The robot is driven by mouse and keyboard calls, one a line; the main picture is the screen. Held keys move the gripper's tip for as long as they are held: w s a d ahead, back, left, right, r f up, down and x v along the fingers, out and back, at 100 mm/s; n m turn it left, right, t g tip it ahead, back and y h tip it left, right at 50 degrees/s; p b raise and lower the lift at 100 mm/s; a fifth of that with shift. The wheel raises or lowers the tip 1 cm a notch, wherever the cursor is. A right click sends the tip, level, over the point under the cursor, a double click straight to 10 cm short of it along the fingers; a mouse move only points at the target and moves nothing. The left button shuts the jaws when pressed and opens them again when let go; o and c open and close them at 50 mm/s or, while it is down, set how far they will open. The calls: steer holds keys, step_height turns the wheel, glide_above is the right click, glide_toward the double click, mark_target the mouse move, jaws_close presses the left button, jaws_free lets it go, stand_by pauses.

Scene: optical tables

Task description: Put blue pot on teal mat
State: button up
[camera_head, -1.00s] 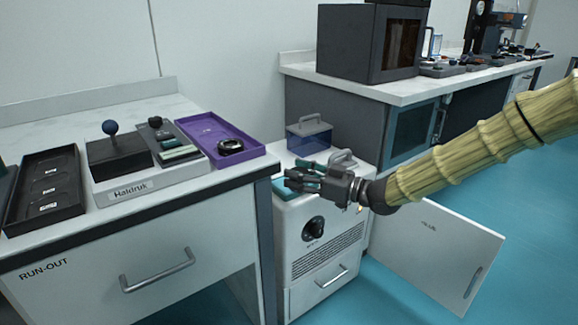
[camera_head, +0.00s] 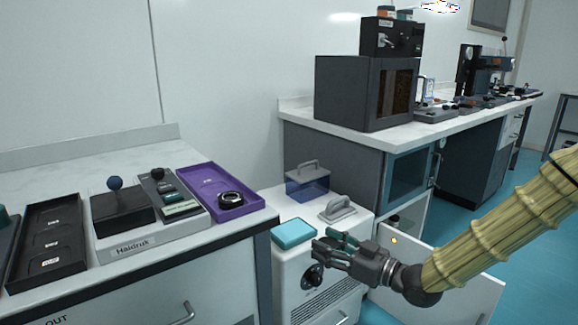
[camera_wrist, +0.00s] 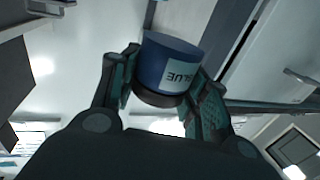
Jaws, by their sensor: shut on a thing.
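The blue pot (camera_wrist: 168,66) sits between both fingers of my gripper (camera_wrist: 165,90) in the wrist view. It has a dark base and a pale label reading "BLUE", which appears upside down there. My gripper (camera_head: 338,250) is shut on it. In the head view the gripper is at the front right of the white cabinet's top, and I cannot make out the pot there. The teal mat (camera_head: 294,233) is a flat square at the front left of that cabinet top. It shows fully, is bare, and lies left of and beyond my gripper.
On the white cabinet (camera_head: 285,262), a translucent blue box (camera_head: 308,186) stands behind the mat and a grey handled object (camera_head: 338,209) lies to its right. A bench with a purple tray (camera_head: 222,188) stands left. An open door (camera_head: 470,298) juts out at lower right.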

steer(key=d+f+m+t+h, duration=0.6)
steer(key=d+f+m+h, duration=0.1)
steer(key=f+h, duration=0.2)
steer(key=s+r+m+h+p, duration=0.25)
steer(key=r+p, duration=0.75)
steer(key=p, duration=0.6)
steer(key=s+r+m+h+p, duration=0.1)
steer(key=r+h+p, duration=0.2)
steer(key=r+p, duration=1.05)
steer(key=s+f+p, duration=0.3)
steer(key=s+f, duration=0.3)
steer(key=f, duration=0.5)
steer(key=shift+s+d+f+t, duration=0.15)
steer(key=shift+d+t, duration=0.1)
steer(key=shift+t, duration=0.05)
steer(key=shift+y, duration=0.25)
